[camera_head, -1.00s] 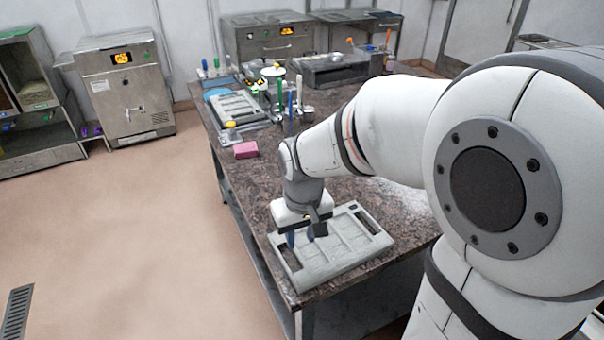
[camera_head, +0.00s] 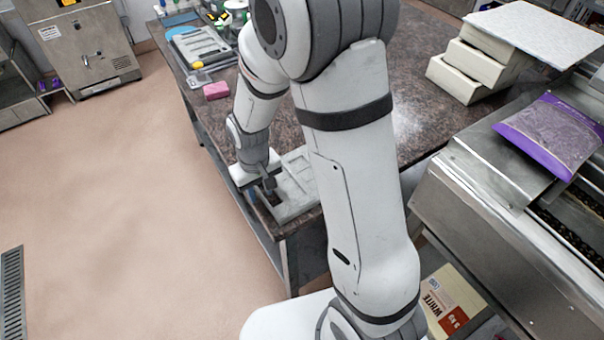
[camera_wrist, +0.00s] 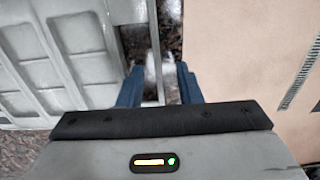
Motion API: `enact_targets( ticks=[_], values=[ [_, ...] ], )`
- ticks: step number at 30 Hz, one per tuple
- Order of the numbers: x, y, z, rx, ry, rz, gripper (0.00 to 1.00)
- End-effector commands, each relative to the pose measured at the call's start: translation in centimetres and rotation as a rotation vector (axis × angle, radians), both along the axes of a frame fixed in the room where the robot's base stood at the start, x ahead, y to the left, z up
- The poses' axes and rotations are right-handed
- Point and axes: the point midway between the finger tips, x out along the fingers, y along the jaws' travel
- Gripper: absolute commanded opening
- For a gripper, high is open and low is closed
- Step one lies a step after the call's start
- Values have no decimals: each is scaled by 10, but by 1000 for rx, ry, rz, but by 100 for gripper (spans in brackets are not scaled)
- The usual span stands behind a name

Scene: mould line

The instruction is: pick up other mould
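A pale grey mould (camera_head: 297,190) with several shallow compartments lies on the near end of the dark stone table, partly hidden by my arm. My gripper (camera_head: 262,190) is low at the mould's left end. In the wrist view the mould (camera_wrist: 62,75) fills the left side, and its thin outer bar runs between the two blue fingers (camera_wrist: 160,82). The fingers are apart, with gaps beside the bar, so my gripper looks open around it. Another grey mould (camera_head: 200,43) lies farther back on the table.
A pink block (camera_head: 216,90) lies near the table's left edge. Pale stacked blocks (camera_head: 478,68) stand at the back right. A steel machine (camera_head: 510,205) with a purple bag (camera_head: 552,133) stands at right. The floor (camera_head: 110,210) at left is clear.

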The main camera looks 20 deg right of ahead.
Motion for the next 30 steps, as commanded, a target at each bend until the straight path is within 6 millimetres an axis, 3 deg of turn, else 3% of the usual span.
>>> enact_targets(
  ticks=[8, 20, 30],
  values=[
    [0, 0, -3, 1, -2, 0, 32],
    [0, -1, -3, 0, -1, -1, 0],
    [0, -1, -2, 1, -2, -1, 0]
  ],
)
